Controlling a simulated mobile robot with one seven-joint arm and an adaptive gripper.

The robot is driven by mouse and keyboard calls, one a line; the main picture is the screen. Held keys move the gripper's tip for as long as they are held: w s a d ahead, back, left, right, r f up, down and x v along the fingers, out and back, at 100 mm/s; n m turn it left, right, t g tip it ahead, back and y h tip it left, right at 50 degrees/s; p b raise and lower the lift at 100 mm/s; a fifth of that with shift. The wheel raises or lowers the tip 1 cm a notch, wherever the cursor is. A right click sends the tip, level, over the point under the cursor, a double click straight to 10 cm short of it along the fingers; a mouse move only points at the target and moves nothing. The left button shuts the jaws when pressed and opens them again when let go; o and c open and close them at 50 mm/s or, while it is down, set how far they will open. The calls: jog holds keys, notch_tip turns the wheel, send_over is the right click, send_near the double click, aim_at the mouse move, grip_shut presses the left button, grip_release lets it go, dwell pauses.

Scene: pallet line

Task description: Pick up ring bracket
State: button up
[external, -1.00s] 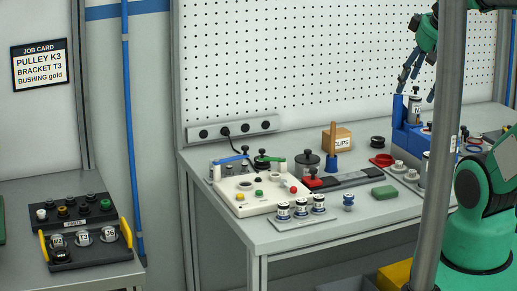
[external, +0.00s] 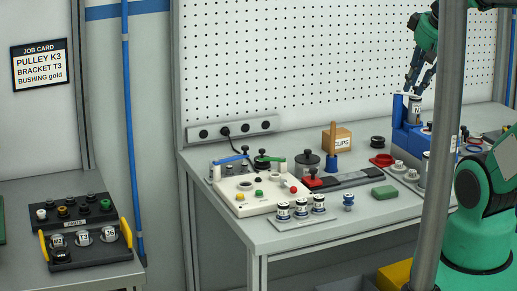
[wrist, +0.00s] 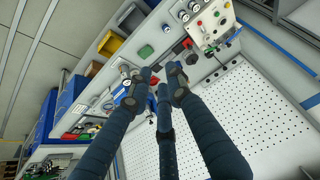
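I cannot make out with certainty which part is the ring bracket. Small grey parts with white labels stand in a black tray with yellow handles (external: 95,254) at the lower left; the middle one (external: 83,238) appears to read T3. My gripper (external: 416,88) is far from them, at the upper right, fingers downward above a grey can marked N (external: 415,110) in a blue stand. In the wrist view my gripper (wrist: 162,78) shows three dark fingers, tips apart, with nothing visible between them. The pole hides part of my arm.
A job card (external: 39,65) reads pulley K3, bracket T3, bushing gold. The bench holds a white control box (external: 262,208), several labelled cans, a green block (external: 384,192) and a cardboard box (external: 337,139). A grey pole (external: 441,150) stands in front of the bench.

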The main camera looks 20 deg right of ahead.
jog(key=w+a+r+m+y+p, duration=0.1)
jog(key=w+a+r+m, duration=0.15)
jog(key=w+a, duration=0.5)
jog(key=w+a+f+m+g+y+p, duration=0.1)
jog(key=w+a+f+m+p, duration=0.15)
jog(key=w+a, duration=0.85)
jog(key=w+a+f+m+g+y+p, duration=0.15)
jog(key=w+a+m, duration=0.25)
jog(key=w+a, duration=0.7)
jog(key=w+a+f+m+g+p, duration=0.1)
jog(key=w+a+f+m, duration=0.15)
jog(key=a+f, duration=0.45)
jog(key=w+a+f+m+g+p, duration=0.1)
jog(key=w+a+f+m, duration=0.2)
jog(key=a, duration=0.8)
jog(key=s+a+f+m+g+y+p, duration=0.1)
jog(key=a+f+m, duration=0.2)
jog(key=a+f, duration=1.3)
jog(key=shift+s+a+f, duration=0.15)
jog(key=shift+a+f, duration=0.2)
jog(key=shift+a, duration=0.15)
jog(key=shift+f, duration=0.15)
send_near(109, 231)
jog(key=shift+x, duration=1.35)
